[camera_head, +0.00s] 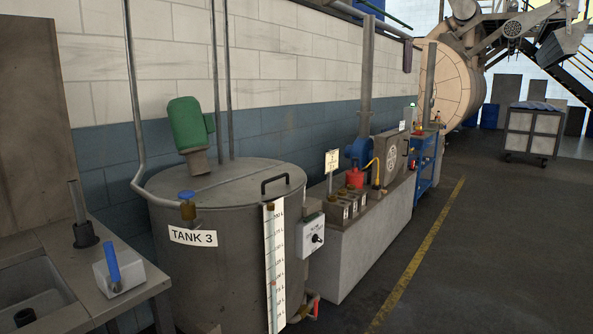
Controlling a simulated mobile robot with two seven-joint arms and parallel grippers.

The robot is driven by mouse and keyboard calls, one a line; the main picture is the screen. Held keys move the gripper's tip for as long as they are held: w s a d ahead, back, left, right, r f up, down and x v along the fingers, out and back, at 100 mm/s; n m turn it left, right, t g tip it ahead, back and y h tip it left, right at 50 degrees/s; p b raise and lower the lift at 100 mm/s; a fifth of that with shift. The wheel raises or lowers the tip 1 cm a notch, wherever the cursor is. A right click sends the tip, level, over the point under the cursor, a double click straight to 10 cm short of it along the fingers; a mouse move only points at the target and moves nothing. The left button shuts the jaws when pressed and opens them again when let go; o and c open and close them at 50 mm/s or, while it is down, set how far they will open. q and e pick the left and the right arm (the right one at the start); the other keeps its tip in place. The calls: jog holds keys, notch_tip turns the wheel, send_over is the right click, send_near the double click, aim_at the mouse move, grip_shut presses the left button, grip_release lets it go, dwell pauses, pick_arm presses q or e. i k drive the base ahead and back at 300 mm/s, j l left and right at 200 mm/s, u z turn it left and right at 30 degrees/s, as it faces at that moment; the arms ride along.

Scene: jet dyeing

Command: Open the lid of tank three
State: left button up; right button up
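Tank three (205,265) is a grey metal cylinder at the centre left, with a white "TANK 3" label (193,236) on its front. Its round flat lid (235,182) lies down on top and looks closed. A black handle (276,184) stands on the lid's right front part. A green motor (188,123) stands tilted at the back left of the lid. A pipe with a blue valve handle (187,195) reaches the tank's left edge. Neither of my grippers shows in this view.
A metal bench with a sink (90,312) and a blue lever (112,264) stands at the left. A control box (312,237) and a concrete plinth (375,235) with pumps stand right of the tank. Floor is clear around the yellow line (420,255). A cart (530,133) stands far right.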

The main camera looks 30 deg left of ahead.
aim_at(262, 179)
jog(key=i+l+u, duration=0.2)
jog(key=i, duration=0.95)
